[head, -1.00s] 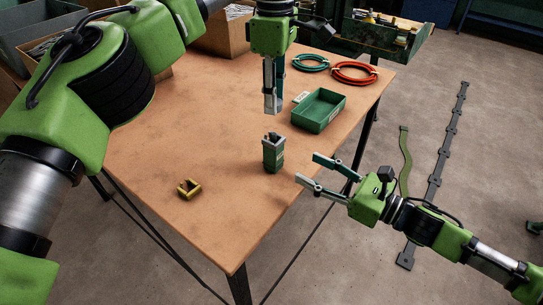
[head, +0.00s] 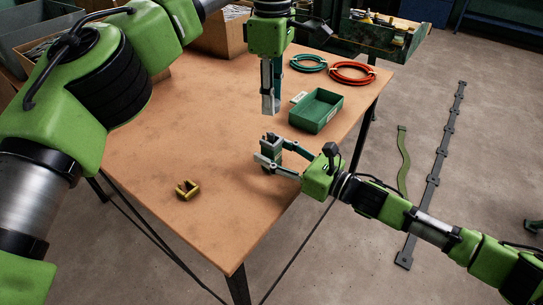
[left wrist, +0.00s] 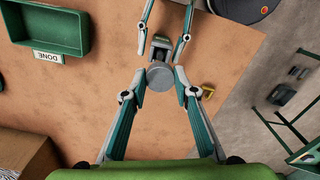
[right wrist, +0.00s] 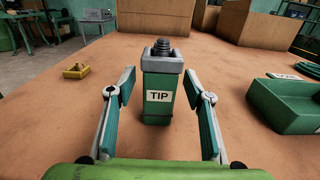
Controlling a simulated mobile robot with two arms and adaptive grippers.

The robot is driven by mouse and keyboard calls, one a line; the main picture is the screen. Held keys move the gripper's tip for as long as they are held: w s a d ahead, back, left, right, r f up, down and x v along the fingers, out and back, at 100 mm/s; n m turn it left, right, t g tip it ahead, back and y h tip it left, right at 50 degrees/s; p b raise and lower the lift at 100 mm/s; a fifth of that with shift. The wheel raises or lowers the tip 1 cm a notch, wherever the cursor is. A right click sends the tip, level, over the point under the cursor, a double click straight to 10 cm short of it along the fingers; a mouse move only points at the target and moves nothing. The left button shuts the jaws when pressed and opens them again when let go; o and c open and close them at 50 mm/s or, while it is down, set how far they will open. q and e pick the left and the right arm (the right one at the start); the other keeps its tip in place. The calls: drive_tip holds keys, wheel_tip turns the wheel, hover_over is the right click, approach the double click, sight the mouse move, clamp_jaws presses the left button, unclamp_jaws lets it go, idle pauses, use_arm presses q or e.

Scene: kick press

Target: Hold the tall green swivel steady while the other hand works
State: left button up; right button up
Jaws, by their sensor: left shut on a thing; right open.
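The tall green swivel (head: 271,149) stands upright near the table's right edge. It has a grey top with a dark threaded stub and a "TIP" label in the right wrist view (right wrist: 161,110). My right gripper (head: 277,155) is open, its fingers either side of the swivel; the right wrist view shows gaps on both sides (right wrist: 158,90). My left gripper (head: 269,108) points down above the swivel, apart from it. It is shut on a grey round piece (left wrist: 160,76), which partly covers the view of the swivel (left wrist: 160,48) from the left wrist.
A small yellow bracket (head: 187,189) lies on the table to the left. A green tray (head: 316,111) with a "DONE" label (left wrist: 48,57) sits behind the swivel. Green (head: 308,63) and orange (head: 352,72) rings lie farther back. The table's middle is clear.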

drive_tip(key=shift+w+a, duration=0.2)
drive_tip(key=shift+a, duration=0.1)
clamp_jaws()
use_arm(q)
hover_over(272, 135)
drive_tip(key=shift+w+f, duration=0.1)
drive_tip(key=shift+f, duration=2.35)
drive_tip(key=shift+f, duration=0.85)
drive_tip(key=shift+f, duration=0.6)
